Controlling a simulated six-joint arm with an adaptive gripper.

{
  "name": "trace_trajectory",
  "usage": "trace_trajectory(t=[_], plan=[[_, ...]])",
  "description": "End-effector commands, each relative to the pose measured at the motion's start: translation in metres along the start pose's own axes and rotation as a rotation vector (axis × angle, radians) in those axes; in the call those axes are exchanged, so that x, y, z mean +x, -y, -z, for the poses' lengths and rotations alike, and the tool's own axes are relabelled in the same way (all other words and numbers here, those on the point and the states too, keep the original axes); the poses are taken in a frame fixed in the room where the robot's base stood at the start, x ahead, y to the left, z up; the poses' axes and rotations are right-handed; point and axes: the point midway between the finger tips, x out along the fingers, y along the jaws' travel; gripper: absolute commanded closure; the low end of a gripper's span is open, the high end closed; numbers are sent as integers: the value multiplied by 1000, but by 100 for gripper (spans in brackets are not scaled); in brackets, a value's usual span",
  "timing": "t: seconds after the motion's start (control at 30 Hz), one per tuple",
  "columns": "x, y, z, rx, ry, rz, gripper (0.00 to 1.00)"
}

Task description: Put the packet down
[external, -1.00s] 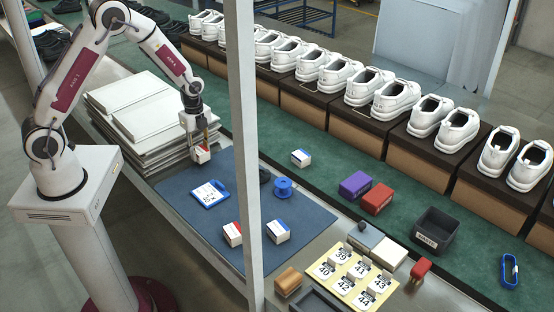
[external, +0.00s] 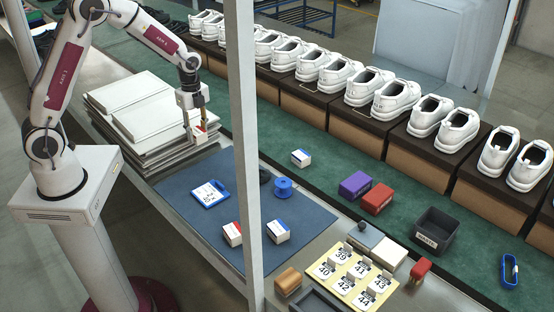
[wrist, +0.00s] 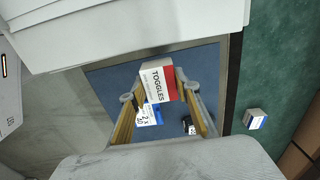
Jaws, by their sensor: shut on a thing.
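The packet (wrist: 158,84) is a small white box with a red end, marked TOGGLES. My gripper (wrist: 163,98) is shut on it in the wrist view, a finger on each side. In the external view my gripper (external: 196,128) holds the packet (external: 200,134) beside the stack of white box lids, near the far left corner of the blue mat (external: 180,187). The packet looks raised above the surface, though its exact height is hard to tell.
The lid stack (external: 135,105) stands close to my gripper. A grey post (external: 245,130) crosses the view.

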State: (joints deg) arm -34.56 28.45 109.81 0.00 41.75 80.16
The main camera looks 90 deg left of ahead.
Motion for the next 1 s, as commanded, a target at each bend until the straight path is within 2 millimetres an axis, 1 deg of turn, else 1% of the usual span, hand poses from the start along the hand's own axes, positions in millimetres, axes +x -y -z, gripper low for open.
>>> trace_trajectory(t=[0.67, 0.87, 1.0], plan=[[0, 0, 0, -6, 0, 1, 92], [0, 0, 0, -59, 0, 2, 92], [0, 1, 0, -140, -1, 5, 92]])
